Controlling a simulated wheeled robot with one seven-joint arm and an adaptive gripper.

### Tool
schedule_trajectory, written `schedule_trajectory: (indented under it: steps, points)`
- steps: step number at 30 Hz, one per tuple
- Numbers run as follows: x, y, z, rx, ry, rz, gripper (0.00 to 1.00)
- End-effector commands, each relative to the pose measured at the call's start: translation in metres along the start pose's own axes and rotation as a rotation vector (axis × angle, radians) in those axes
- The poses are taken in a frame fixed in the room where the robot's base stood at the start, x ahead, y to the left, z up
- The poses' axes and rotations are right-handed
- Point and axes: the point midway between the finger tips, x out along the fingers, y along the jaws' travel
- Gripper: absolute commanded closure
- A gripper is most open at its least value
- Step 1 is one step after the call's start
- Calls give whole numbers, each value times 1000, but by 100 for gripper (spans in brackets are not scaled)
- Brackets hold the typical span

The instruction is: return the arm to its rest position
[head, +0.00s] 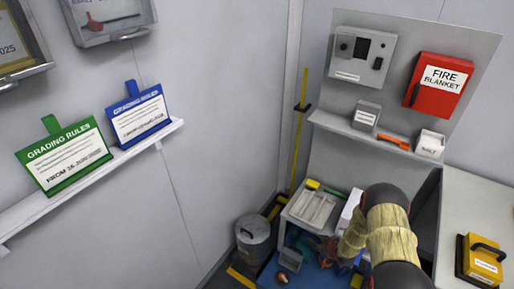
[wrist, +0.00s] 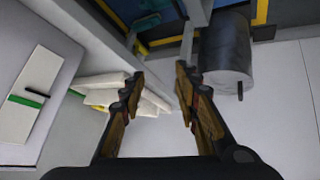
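My arm (head: 390,235) shows at the lower right of the head view, with tan links and dark joints. It is bent and reaches down over the low, cluttered area beside the white counter. My gripper (wrist: 159,75) shows in the wrist view with its two fingers apart and nothing between them. In the head view I cannot make out the gripper clearly.
A grey bin (head: 253,239) stands on the floor left of the arm; a grey cylinder (wrist: 226,55) shows near the right finger. A white counter (head: 474,215) with a yellow case (head: 482,260) lies right. A wall shelf (head: 370,136) is above.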

Motion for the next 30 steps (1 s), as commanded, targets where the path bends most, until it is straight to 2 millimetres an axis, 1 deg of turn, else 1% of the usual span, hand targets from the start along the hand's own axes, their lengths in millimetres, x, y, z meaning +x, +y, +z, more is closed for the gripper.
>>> schedule_trajectory:
  steps: [1,2,3,5,6,8,9,11,12,14,15,17,18,23,24,26,27,29,30]
  points:
    - [-14,17,-25,-2,-10,22,68]
    - [-23,25,-35,1,-22,32,68]
    - [-35,35,-51,4,-35,47,68]
    - [-54,49,-72,15,-56,68,68]
    - [-68,57,-87,21,-68,82,68]
    - [-90,67,-107,33,-86,101,68]
    - [-106,73,-121,41,-97,114,68]
    - [-130,81,-139,57,-114,132,68]
    - [-146,84,-151,69,-123,144,68]
    - [-172,88,-168,85,-138,159,68]
    - [-190,90,-179,99,-146,170,68]
    - [-217,90,-192,119,-159,183,68]
    - [-236,90,-202,134,-166,191,68]
    - [-310,79,-229,194,-192,216,68]
    - [-329,74,-234,210,-198,219,68]
    - [-357,66,-240,235,-205,224,68]
    - [-375,60,-243,251,-209,226,68]
    - [-402,50,-246,276,-215,227,68]
    - [-420,42,-248,294,-219,226,68]
